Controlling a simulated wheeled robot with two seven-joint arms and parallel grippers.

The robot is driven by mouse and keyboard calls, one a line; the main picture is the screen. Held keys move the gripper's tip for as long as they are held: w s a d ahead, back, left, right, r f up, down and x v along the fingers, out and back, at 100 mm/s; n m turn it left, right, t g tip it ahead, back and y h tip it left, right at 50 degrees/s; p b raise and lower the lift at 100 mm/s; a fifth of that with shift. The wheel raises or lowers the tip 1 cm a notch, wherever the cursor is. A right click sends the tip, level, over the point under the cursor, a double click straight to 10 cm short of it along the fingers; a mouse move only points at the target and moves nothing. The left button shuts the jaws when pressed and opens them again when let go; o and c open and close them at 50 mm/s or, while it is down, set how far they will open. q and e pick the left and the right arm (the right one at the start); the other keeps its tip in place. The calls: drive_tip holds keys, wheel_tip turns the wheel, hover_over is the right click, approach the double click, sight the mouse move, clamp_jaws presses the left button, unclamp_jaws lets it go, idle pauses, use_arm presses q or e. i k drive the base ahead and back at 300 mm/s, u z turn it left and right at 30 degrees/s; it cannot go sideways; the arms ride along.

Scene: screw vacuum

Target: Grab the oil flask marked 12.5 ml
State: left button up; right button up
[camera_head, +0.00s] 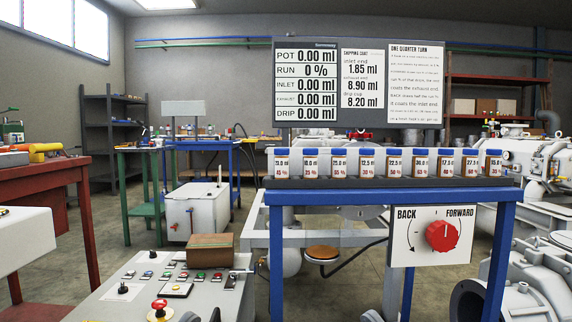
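A row of small flasks with blue caps and white labels stands upright on a dark rack (390,182) on a blue-legged stand. The flask whose label appears to read 12.5 ml (367,164) is fourth from the left, between its neighbours with small gaps. Its label's lower line looks like 30 %. At the bottom edge, small grey parts that look like tips of my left gripper (202,316) and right gripper (370,316) just show. Both are low and well apart from the flasks. Their opening is cut off by the frame.
A display board (358,83) stands behind the rack. A BACK/FORWARD dial panel (431,236) hangs under its right side. A grey button console (150,285) with a brown box (210,247) is at front left. A red-legged table (50,172) is at left; white machinery (525,265) is at right.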

sight(366, 156)
drive_tip(key=u, duration=0.05)
drive_tip(key=i, duration=0.95)
drive_tip(key=u, duration=0.55)
